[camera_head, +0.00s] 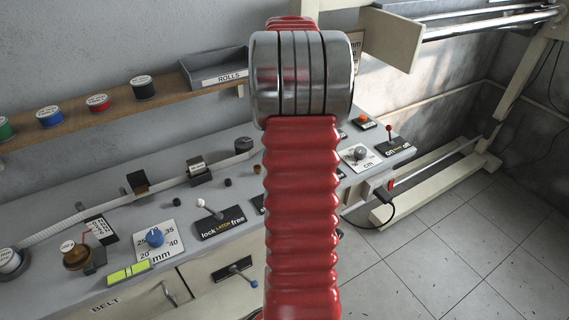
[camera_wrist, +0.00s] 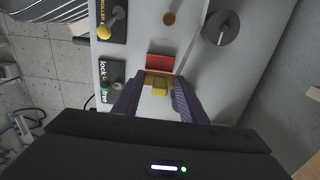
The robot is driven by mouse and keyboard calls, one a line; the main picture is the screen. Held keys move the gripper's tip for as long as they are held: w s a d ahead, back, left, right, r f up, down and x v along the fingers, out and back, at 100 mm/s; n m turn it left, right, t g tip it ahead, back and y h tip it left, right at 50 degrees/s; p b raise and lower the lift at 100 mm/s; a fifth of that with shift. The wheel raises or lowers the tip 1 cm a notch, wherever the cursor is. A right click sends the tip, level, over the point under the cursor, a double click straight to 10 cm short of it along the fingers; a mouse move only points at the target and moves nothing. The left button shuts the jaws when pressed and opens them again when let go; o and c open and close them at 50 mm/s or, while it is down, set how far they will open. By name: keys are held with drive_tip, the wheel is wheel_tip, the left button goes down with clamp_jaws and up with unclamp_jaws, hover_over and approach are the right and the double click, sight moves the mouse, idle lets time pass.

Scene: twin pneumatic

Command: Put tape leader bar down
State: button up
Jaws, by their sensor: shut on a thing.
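My gripper (camera_wrist: 158,88) shows in the wrist view, its two purple-grey fingers shut on a small yellow block (camera_wrist: 157,79) with a pale patch. I take this block to be the tape leader bar, though only part of it shows. A flat red patch (camera_wrist: 160,62) lies just beyond the block, over the grey bench top (camera_wrist: 150,40). I cannot tell whether the block touches the bench. In the head view, my ribbed red arm covers the middle, and my gripper and the held block are hidden.

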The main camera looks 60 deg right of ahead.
drive_tip(key=shift+f, duration=2.5)
drive_tip(key=shift+f, duration=0.1)
drive_tip(key=shift+f, duration=2.4)
drive_tip(key=o, duration=1.1)
drive_tip(key=shift+f, duration=0.1)
drive_tip(key=shift+c, duration=0.2)
wheel_tip(320, 180, up, 12)
drive_tip(key=shift+r, duration=0.15)
